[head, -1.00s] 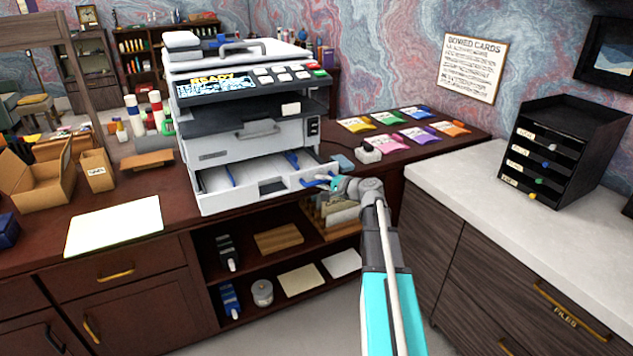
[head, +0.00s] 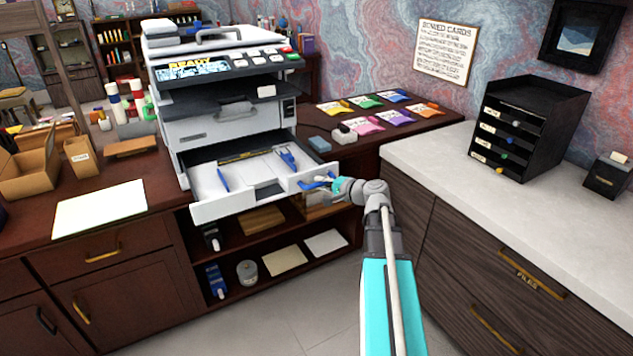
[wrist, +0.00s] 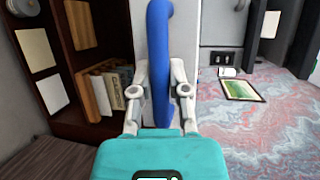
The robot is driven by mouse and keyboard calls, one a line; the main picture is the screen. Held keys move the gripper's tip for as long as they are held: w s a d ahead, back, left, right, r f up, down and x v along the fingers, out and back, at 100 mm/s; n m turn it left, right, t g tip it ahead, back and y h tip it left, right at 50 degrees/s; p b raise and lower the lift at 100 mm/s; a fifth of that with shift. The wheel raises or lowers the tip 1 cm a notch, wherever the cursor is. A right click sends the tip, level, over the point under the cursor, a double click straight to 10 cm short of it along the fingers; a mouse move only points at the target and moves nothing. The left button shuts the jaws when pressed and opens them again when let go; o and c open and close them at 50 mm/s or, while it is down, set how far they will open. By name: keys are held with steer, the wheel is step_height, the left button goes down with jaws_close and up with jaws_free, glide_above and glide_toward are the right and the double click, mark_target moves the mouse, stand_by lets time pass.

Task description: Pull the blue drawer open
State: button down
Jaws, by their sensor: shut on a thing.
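The printer's bottom drawer (head: 228,207) is a pale tray with a blue handle (head: 312,185) at its right front corner. It stands out from the printer (head: 225,130), and its inside with blue paper guides (head: 287,158) is in view. My gripper (head: 330,184) is at the right end of the drawer front, shut on the blue handle. In the wrist view the curved blue handle (wrist: 158,60) runs upright between the two fingers (wrist: 160,92). The pale drawer front (wrist: 141,28) shows behind it.
Below the drawer is an open shelf with papers and a round tin (head: 247,272). A pale counter (head: 440,160) on the right bears a black drawer unit (head: 530,125). Colored packets (head: 380,114) lie on the desk behind my gripper. The floor in front is clear.

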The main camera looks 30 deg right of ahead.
steer(key=c, duration=0.6)
jaws_free()
